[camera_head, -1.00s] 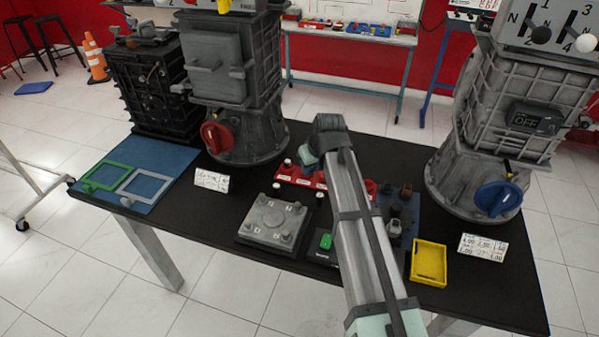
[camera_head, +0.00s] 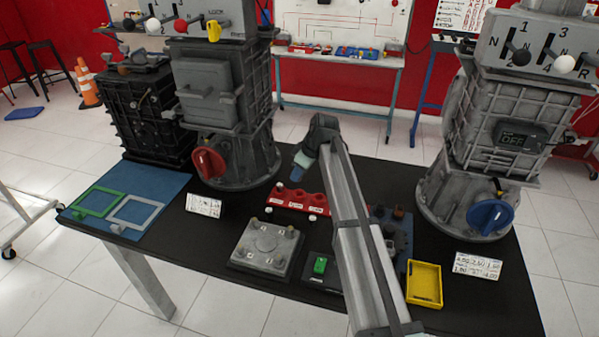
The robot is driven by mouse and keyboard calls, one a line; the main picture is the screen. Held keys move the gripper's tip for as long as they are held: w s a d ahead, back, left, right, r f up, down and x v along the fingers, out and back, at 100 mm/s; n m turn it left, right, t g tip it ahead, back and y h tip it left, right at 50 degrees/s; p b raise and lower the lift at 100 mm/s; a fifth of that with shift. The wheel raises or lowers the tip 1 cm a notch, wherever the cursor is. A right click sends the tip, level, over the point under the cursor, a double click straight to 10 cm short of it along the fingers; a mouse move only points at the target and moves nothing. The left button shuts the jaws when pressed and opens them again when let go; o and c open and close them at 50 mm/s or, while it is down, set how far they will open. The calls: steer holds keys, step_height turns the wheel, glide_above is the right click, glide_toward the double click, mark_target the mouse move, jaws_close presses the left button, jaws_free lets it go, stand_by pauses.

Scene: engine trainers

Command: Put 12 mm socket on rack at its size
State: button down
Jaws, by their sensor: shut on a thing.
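The 12 mm socket cannot be made out separately. I cannot read the sizes on the labels.
A blue mat with dark parts (camera_head: 398,236) and a yellow tray (camera_head: 424,284) are to the right. Large gearbox stands (camera_head: 231,130) (camera_head: 478,165) flank the middle.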

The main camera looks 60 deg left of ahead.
mark_target(295, 192)
steer(key=shift+f, duration=0.1)
steer(key=shift+f, duration=2.6)
steer(key=shift+f, duration=0.4)
